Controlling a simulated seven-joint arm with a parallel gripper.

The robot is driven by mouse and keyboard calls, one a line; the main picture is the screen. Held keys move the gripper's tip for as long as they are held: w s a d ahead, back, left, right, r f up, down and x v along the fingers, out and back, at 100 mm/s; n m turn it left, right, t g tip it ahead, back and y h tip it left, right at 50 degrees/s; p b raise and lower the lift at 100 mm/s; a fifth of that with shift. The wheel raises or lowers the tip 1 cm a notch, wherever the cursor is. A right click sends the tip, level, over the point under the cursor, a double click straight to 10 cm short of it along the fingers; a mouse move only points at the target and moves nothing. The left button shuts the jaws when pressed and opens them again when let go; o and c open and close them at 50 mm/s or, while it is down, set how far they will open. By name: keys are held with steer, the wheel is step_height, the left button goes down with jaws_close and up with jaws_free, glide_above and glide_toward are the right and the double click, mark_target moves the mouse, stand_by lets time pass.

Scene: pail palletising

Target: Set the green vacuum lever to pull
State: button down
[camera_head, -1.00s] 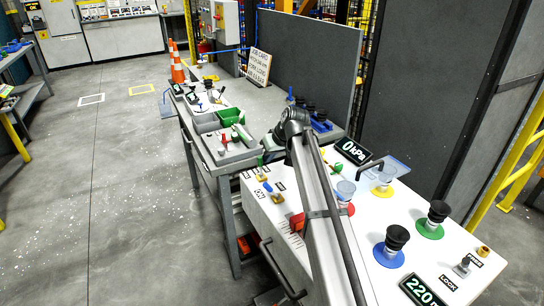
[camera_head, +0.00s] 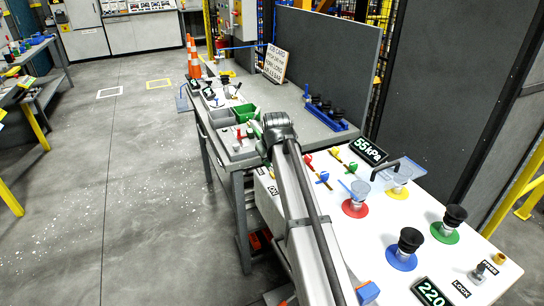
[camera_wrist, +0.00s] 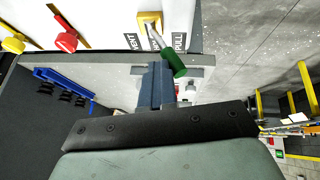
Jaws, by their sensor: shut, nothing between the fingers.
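The green lever (camera_wrist: 173,60) shows in the wrist view on a yellow base (camera_wrist: 150,24), between the VENT label (camera_wrist: 131,42) and the PULL label (camera_wrist: 180,42). Its handle slants toward the PULL side. My gripper (camera_wrist: 161,70) is shut and empty, its fingertips close beside the green handle on the VENT side; I cannot tell if they touch. In the head view my arm covers that part of the panel, and I cannot make out the lever. The gauge (camera_head: 369,151) there reads 55 kPa.
A red lever (camera_wrist: 66,40) and a yellow lever (camera_wrist: 15,44) stand left of the green one in the wrist view. In the head view, suction cups on coloured bases, such as the blue base (camera_head: 401,257), stand on the white panel right of my arm.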

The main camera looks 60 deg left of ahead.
stand_by(0.4)
steer(key=w+v, duration=0.2)
steer(key=v, duration=0.9)
steer(key=shift+w+r, duration=0.35)
steer(key=shift+r, duration=0.2)
steer(key=shift+d, duration=0.1)
